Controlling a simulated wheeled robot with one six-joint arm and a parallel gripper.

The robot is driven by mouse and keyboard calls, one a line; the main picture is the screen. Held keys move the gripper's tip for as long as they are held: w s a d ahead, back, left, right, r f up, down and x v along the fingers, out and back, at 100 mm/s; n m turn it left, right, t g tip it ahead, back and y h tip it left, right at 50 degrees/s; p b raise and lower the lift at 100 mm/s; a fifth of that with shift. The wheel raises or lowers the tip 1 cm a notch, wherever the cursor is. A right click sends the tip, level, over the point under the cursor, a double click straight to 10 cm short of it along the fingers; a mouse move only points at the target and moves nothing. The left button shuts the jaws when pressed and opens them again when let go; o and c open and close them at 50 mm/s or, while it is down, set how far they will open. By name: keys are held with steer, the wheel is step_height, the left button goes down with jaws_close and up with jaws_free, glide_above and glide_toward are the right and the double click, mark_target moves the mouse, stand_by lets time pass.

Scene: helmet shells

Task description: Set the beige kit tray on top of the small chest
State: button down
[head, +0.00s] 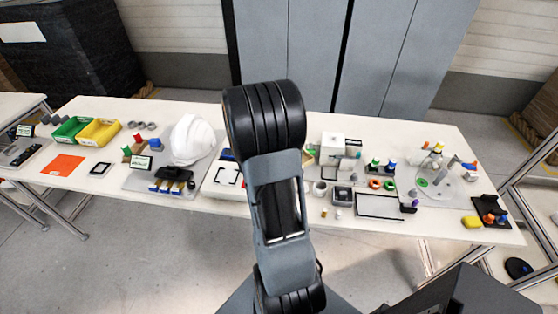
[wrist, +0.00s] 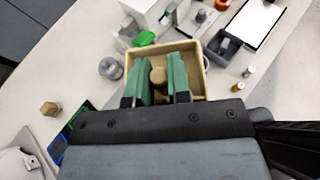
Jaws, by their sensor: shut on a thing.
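The beige kit tray (wrist: 202,57) is an open, roughly square tray with a round tan knob (wrist: 158,75) inside. In the wrist view my gripper (wrist: 160,82) has its green fingers on either side of this knob, shut on it. I cannot tell whether the tray is touching the table. A white box (head: 332,146), which looks like the small chest, stands right of my arm in the head view. It also shows at the top of the wrist view (wrist: 146,10), beyond the tray. My arm hides the gripper and most of the tray in the head view.
The white table (head: 455,140) is crowded. A white helmet shell (head: 192,140) stands left of my arm, with green (head: 70,129) and yellow (head: 100,132) bins farther left. In the wrist view a grey cup (wrist: 110,68) and a dark grey box (wrist: 228,45) flank the tray.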

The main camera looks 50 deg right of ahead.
steer(key=w+d+f, duration=0.1)
steer(key=w+f, duration=0.1)
steer(key=w+f+p, duration=0.1)
steer(key=w+f, duration=0.1)
steer(key=w, duration=0.1)
steer(key=w+d+f, duration=0.1)
steer(key=w+f, duration=0.1)
steer(key=f, duration=0.1)
steer(key=shift+w+d, duration=0.25)
steer(key=shift+d, duration=0.05)
steer(key=f, duration=0.1)
steer(key=f+p, duration=0.1)
steer(key=shift+w+f, duration=0.25)
steer(key=shift+f, duration=0.05)
steer(key=shift+f+p, duration=0.3)
steer(key=shift+f, duration=0.15)
steer(key=shift+f, duration=0.15)
steer(key=shift+f+b, duration=0.15)
steer(key=shift+b, duration=0.15)
steer(key=c, duration=1.1)
jaws_free()
